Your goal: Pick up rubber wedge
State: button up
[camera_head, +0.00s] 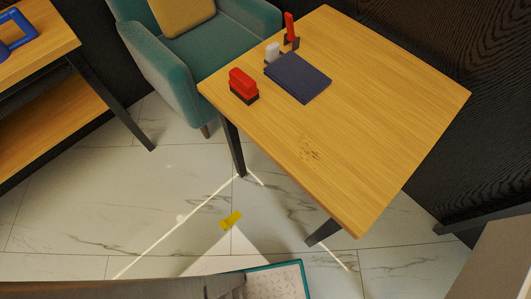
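A small yellow piece (231,219), which looks like the rubber wedge, lies on the pale marble floor in front of the wooden table. It is in the lower middle of the head view, clear of the table legs and at the tip of a bright patch of light. Nothing visible touches it except the floor. Its exact shape is too small to tell. My gripper is not in view.
The wooden table (335,110) bears a red-and-black item (243,85), a dark blue book (298,78) and small upright items. A teal armchair (170,72) stands behind. A teal-edged panel (304,278) is at the bottom. A wooden shelf unit (50,125) stands left.

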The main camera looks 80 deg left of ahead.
aim_at(225, 224)
jog(key=u, duration=0.45)
jog(key=k, duration=0.75)
jog(key=u, duration=1.2)
jog(key=k, duration=0.65)
jog(key=u, duration=0.45)
